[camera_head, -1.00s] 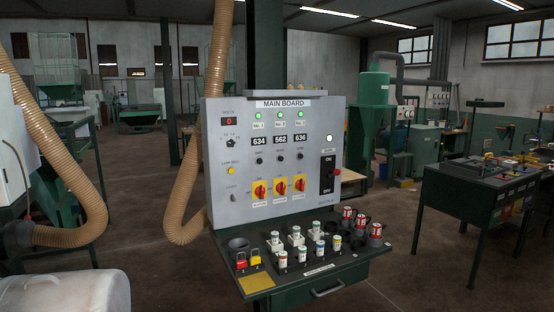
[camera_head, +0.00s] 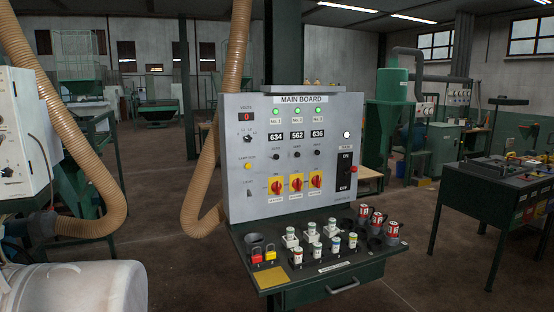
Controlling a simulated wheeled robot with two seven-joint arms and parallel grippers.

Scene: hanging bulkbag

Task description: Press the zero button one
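A grey control panel labelled MAIN BOARD (camera_head: 355,120) stands upright at the middle of the head view. Three number displays read 634 (camera_head: 276,137), 562 (camera_head: 297,135) and 636 (camera_head: 317,133), each below a lit green lamp. Below each display is a small dark round button: the left button (camera_head: 276,157) under 634, the middle button (camera_head: 297,155) and the right button (camera_head: 317,153). Their small labels are too blurred to read with certainty. Neither of my grippers is in view, and nothing touches the panel.
A green shelf (camera_head: 310,293) juts out below the panel, holding padlocks (camera_head: 263,254), several fuses and red-and-white cylinders (camera_head: 378,222). A ribbed hose (camera_head: 208,185) hangs left of the panel. A white bag (camera_head: 75,290) is at lower left. A dark workbench (camera_head: 470,205) stands right, with open floor between.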

